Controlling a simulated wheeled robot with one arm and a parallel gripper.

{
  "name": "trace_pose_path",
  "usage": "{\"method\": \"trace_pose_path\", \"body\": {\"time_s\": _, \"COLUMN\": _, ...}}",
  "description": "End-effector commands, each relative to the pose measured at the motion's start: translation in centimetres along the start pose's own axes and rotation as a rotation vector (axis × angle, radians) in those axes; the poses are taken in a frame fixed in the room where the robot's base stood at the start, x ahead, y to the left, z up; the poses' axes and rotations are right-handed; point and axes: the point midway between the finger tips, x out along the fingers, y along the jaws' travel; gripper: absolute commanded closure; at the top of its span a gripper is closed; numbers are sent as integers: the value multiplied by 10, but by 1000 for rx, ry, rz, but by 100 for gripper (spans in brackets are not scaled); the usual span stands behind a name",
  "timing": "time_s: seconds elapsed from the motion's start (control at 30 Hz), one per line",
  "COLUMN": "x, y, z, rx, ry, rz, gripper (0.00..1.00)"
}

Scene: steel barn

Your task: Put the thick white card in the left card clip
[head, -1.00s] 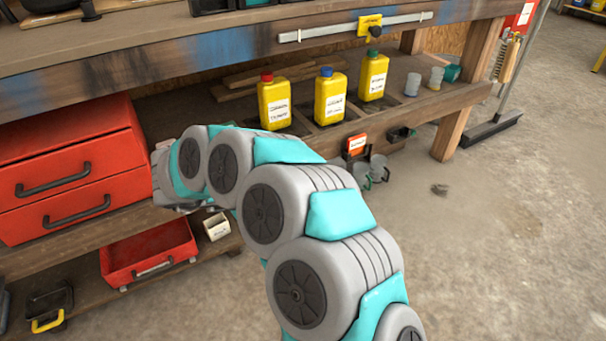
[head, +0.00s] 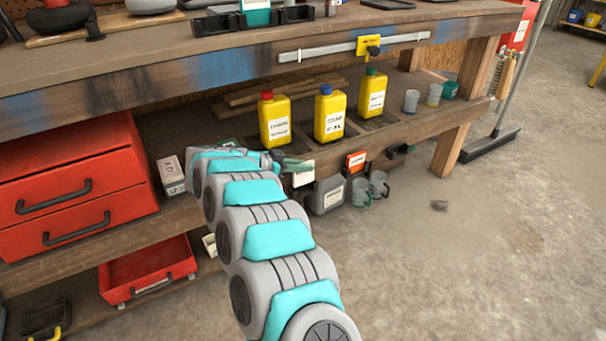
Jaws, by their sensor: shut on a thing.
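My arm reaches to the shelf's front edge in the head view. My gripper (head: 277,160) is small and partly hidden by my own wrist. It is shut on what looks like the white card (head: 303,178), just right of the fingers. A green piece, seemingly the left card clip (head: 298,163), shows along the card's top. I cannot tell whether the card is inside the clip or in front of it. An orange clip (head: 356,160) with a white label is further right on the same edge. A black clip (head: 400,150) is right of that.
Yellow bottles (head: 275,122) stand on the shelf behind. A grey canister (head: 328,195) and grey mugs (head: 379,185) are below the clips. A white box (head: 171,176) and red drawers (head: 75,190) are left. The floor at right is mostly open.

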Motion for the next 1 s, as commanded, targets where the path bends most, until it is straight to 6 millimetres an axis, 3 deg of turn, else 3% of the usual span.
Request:
{"method": "trace_pose_path", "body": {"time_s": 0.13, "x": 4, "y": -4, "z": 1, "rx": 0, "ry": 0, "rz": -1, "gripper": 100}}
{"method": "trace_pose_path", "body": {"time_s": 0.37, "x": 15, "y": -4, "z": 31, "rx": -2, "ry": 0, "rz": -1, "gripper": 100}}
{"method": "trace_pose_path", "body": {"time_s": 0.77, "x": 18, "y": -3, "z": 35, "rx": 0, "ry": 0, "rz": -1, "gripper": 100}}
{"method": "trace_pose_path", "body": {"time_s": 0.8, "x": 18, "y": -3, "z": 35, "rx": 0, "ry": 0, "rz": -1, "gripper": 80}}
{"method": "trace_pose_path", "body": {"time_s": 0.9, "x": 17, "y": -3, "z": 34, "rx": 1, "ry": 0, "rz": -1, "gripper": 71}}
{"method": "trace_pose_path", "body": {"time_s": 1.0, "x": 17, "y": -3, "z": 34, "rx": 1, "ry": 0, "rz": -1, "gripper": 71}}
